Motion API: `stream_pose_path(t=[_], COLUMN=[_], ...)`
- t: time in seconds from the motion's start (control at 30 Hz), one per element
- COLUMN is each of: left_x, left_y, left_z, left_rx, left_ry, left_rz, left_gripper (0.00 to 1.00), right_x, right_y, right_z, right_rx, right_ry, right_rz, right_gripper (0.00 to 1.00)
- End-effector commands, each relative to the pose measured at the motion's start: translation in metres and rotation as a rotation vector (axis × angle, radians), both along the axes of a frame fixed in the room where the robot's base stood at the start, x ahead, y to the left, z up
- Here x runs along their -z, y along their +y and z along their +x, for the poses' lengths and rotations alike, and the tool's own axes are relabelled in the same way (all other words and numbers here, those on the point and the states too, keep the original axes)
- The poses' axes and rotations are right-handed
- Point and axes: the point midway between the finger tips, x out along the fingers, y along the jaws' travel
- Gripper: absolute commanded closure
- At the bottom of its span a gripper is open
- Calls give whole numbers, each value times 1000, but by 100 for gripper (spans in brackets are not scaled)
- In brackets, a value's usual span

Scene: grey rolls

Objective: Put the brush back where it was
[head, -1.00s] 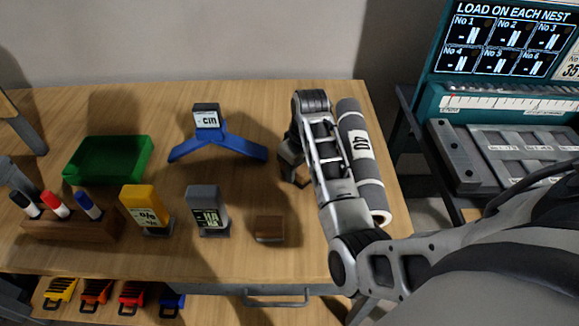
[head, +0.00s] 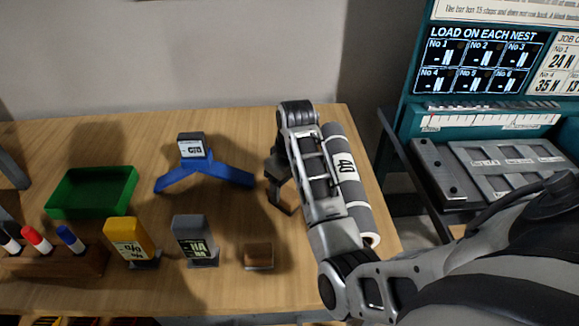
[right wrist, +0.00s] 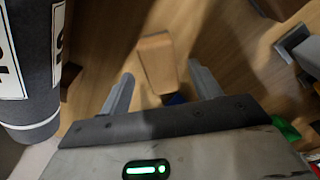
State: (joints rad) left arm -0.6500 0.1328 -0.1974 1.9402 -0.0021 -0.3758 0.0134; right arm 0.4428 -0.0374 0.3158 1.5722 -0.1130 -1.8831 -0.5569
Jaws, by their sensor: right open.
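A small brown wooden block (head: 258,254), with a grey lower edge, lies on the table's front part; I cannot tell for sure that it is the brush. My right gripper (head: 280,186) is low over the table behind this block and left of the grey roll, partly hidden by its arm. In the right wrist view my right gripper (right wrist: 160,92) is open. A wooden piece (right wrist: 157,62) shows beyond and between its fingertips, with no finger visibly closed on it. A blue patch beneath it is mostly hidden. My left gripper is not in view.
The grey roll (head: 345,172) marked 40 lies close beside my right arm. A blue stand (head: 222,172), green tray (head: 92,190), yellow block (head: 130,238), grey block (head: 195,238) and pen rack (head: 70,262) stand to the left. A teal machine (head: 490,115) is at right.

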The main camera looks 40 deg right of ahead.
Motion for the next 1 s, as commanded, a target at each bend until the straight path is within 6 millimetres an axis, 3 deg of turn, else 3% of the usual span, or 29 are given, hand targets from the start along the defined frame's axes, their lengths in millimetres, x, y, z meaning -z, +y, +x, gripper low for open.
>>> stream_pose_path(t=[0.13,0.23,0.5,0.7,1.0], left_x=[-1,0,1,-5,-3], left_y=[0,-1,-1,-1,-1], left_z=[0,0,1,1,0], left_rx=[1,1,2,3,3], left_ry=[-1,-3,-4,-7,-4], left_rz=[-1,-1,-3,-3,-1], left_gripper=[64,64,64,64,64], right_x=[-35,-43,-54,-76,-77], right_y=[-2,-1,1,-2,-2], right_z=[-3,2,-6,-8,-9], right_rx=[0,7,0,0,0], right_ry=[-5,-26,-1,-1,1], right_rz=[-3,3,6,0,0], right_gripper=[37,37,37,37,37])
